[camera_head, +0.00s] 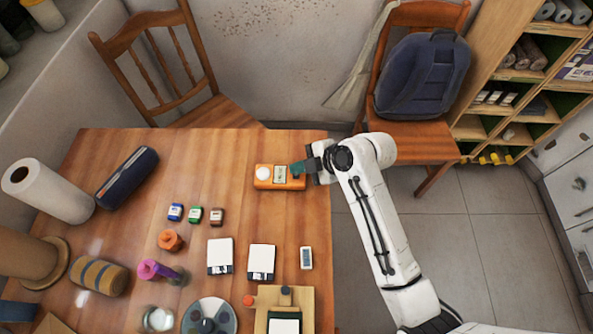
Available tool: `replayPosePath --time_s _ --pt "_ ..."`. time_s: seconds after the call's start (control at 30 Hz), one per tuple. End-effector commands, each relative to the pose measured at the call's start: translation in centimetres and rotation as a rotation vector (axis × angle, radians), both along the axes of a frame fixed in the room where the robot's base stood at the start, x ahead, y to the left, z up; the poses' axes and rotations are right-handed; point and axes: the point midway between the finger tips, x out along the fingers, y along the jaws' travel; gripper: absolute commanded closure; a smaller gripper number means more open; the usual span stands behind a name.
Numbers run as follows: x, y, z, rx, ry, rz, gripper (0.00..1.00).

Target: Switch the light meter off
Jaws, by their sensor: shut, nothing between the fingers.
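The light meter (264,185) looks to be the orange device with a white dome at its left and a pale display in its middle. It lies flat near the far right of the wooden table. My gripper (298,168) is shut and empty, with its dark fingertips at the right end of the meter. I cannot tell whether the tips touch it. The right end of the meter is partly hidden by the fingers, and no switch can be made out.
Small bottles (195,214), white cards (261,262) and a small white device (306,258) lie nearer on the table (225,150). A paper roll (50,190) and a dark case (127,178) lie left. Chairs stand behind, one holding a backpack (420,78).

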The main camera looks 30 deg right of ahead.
Motion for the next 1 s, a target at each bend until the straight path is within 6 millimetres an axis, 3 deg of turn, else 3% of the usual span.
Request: replayPosePath --time_s 1.0 --pt "-0.02 0.0 -0.87 0.0 0.0 0.0 1.0"
